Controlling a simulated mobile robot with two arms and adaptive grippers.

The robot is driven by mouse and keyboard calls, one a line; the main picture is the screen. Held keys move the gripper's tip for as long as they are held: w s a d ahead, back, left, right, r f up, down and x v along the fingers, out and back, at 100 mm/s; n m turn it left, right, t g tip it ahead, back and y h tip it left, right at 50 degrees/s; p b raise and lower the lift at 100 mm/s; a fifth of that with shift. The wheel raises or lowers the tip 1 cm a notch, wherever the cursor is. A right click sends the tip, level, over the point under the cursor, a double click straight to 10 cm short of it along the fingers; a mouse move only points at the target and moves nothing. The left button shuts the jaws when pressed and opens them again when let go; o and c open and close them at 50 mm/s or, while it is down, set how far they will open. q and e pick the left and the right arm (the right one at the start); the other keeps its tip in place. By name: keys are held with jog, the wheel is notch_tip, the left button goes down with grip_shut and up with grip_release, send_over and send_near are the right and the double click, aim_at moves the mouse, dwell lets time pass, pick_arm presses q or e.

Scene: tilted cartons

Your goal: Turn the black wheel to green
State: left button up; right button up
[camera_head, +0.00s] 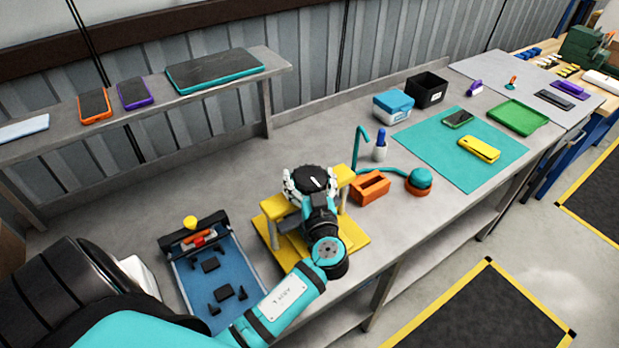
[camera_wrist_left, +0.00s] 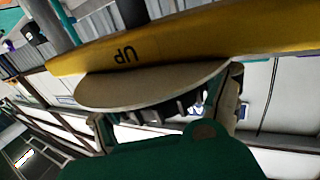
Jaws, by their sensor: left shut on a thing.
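The black wheel (camera_head: 314,179) sits on top of a yellow stand (camera_head: 347,230) and carries a short white mark on its upper face. My left gripper (camera_head: 313,186) is shut on the wheel, with its pale fingers on either side of the rim. In the left wrist view, the fingers (camera_wrist_left: 168,113) flank the dark ribbed edge of the wheel (camera_wrist_left: 160,110). A beige disc (camera_wrist_left: 150,88) lies between the wheel and the yellow beam (camera_wrist_left: 190,43), which reads "UP" upside down. I cannot make out any green mark beside the wheel. My right gripper is not in view.
A blue tray (camera_head: 245,264) with black parts stands to the left of the stand. A teal mat (camera_head: 490,178) lies beyond. A raised shelf (camera_head: 218,90) runs behind.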

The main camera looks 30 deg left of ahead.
pick_arm(q)
jog(key=shift+f+m+t+h+b, duration=0.2)
jog(key=shift+m+t+h+b, duration=0.4)
jog(key=shift+h+b, duration=0.15)
jog(key=shift+m+t+h+b, duration=0.5)
jog(key=shift+m+t+h, duration=0.15)
jog(key=shift+h, duration=0.2)
jog(key=shift+r+m+t+h, duration=0.1)
jog(key=shift+m+t+h, duration=0.45)
jog(key=shift+m+h, duration=0.35)
jog(key=shift+m+t+h, duration=0.5)
jog(key=shift+m+h, duration=0.35)
jog(key=shift+h, duration=1.05)
jog(key=o, duration=1.1)
jog(key=shift+c, duration=0.2)
